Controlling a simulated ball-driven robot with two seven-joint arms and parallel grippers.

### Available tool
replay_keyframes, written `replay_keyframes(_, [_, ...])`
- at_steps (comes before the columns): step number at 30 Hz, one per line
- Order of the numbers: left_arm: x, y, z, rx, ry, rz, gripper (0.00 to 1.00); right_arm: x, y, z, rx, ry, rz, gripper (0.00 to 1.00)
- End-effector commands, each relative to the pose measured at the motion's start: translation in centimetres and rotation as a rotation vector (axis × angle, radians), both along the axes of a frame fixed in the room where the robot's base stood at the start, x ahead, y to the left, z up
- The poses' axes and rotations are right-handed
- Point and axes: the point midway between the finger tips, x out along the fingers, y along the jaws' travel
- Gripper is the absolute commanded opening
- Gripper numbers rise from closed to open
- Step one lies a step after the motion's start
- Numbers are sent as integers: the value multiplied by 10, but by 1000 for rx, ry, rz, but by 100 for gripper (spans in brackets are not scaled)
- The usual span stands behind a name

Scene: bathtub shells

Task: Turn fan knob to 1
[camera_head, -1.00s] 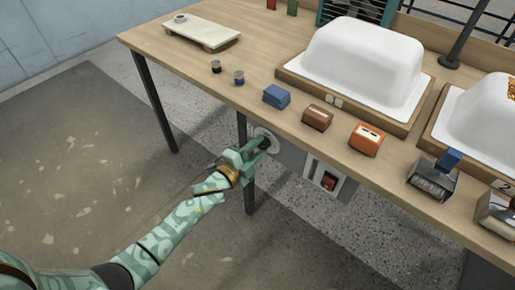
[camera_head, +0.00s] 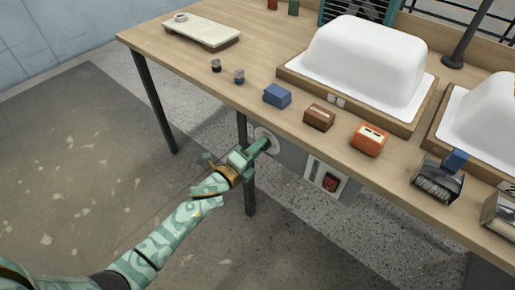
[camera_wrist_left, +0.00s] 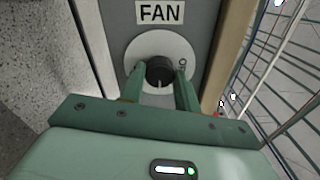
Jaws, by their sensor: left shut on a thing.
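The fan knob (camera_wrist_left: 159,70) is a black round knob on a pale round dial plate (camera_wrist_left: 143,47), under a white label (camera_wrist_left: 162,12) reading FAN. A light mark on the knob points toward the bottom of the left wrist view. A "0" shows on the plate at the knob's right; no "1" is visible. My left gripper (camera_wrist_left: 160,78) has a green finger on each side of the knob and is shut on it. In the head view, my left gripper (camera_head: 264,145) reaches the dial plate (camera_head: 263,133) below the table's front edge and mostly hides the knob. My right gripper is out of view.
A panel with a red switch (camera_head: 330,183) is right of the dial, under the wooden table (camera_head: 190,65). Small blue, brown and orange boxes sit along the table edge above. A table leg (camera_head: 248,200) stands just beneath my left gripper. The floor at left is clear.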

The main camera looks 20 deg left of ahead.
Motion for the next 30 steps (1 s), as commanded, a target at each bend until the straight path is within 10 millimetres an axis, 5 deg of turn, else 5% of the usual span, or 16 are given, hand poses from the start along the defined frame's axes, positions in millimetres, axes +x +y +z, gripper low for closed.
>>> replay_keyframes(9, [-1, 0, -3, 2, 6, -1, 9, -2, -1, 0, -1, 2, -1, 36])
replay_keyframes(10, [-1, 0, -3, 2, 6, -1, 37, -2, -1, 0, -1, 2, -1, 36])
replay_keyframes(12, [-1, 0, -3, 2, 6, -1, 54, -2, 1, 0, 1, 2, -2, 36])
replay_keyframes(23, [-6, 2, 0, 1, 2, -1, 54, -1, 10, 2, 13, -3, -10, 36])
replay_keyframes(30, [-53, 19, 2, 2, 2, 1, 54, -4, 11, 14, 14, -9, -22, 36])
